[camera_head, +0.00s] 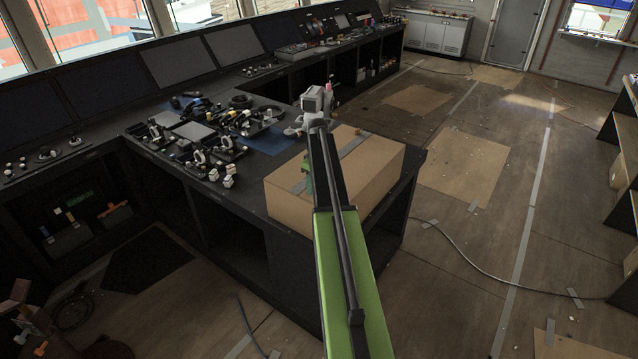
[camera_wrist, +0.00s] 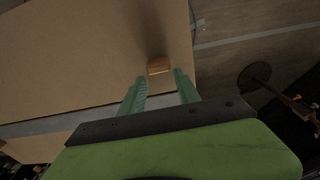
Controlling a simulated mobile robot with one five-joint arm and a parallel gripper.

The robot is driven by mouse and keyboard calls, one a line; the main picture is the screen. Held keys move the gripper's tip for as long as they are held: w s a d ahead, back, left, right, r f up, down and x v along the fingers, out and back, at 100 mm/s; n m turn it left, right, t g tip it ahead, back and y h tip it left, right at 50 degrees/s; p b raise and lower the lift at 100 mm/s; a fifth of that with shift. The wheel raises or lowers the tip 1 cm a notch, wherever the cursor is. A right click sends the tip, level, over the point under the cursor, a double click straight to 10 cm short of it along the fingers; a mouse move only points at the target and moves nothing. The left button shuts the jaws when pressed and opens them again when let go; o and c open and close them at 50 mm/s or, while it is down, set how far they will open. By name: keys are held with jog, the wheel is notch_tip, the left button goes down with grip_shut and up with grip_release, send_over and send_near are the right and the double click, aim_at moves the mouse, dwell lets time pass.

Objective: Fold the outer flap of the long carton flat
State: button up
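The long carton (camera_head: 375,165) is a closed-looking brown box on the console's near corner. A grey strip (camera_head: 352,146) runs along its top. In the wrist view, the brown carton face (camera_wrist: 80,50) fills the upper left, with a grey band (camera_wrist: 45,126) below it. A small orange-brown tab (camera_wrist: 158,66) stands out near its right edge. My gripper (camera_wrist: 160,77) has two green fingers spread apart, with the tab just beyond and between their tips; I cannot tell if they touch it. In the head view my arm hides part of the carton, and no raised flap is clear.
Black console (camera_head: 235,200) carries several small instruments and knobs (camera_head: 205,140) left of the carton. Open floor (camera_head: 480,230) lies to the right, with a loose cable (camera_head: 470,262). Shelving (camera_head: 625,130) stands at the far right.

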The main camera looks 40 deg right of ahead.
jog(key=shift+o, duration=0.9)
jog(key=shift+s, duration=0.25)
notch_tip(320, 180, up, 12)
jog(key=p, duration=1.2)
jog(key=shift+s, duration=0.4)
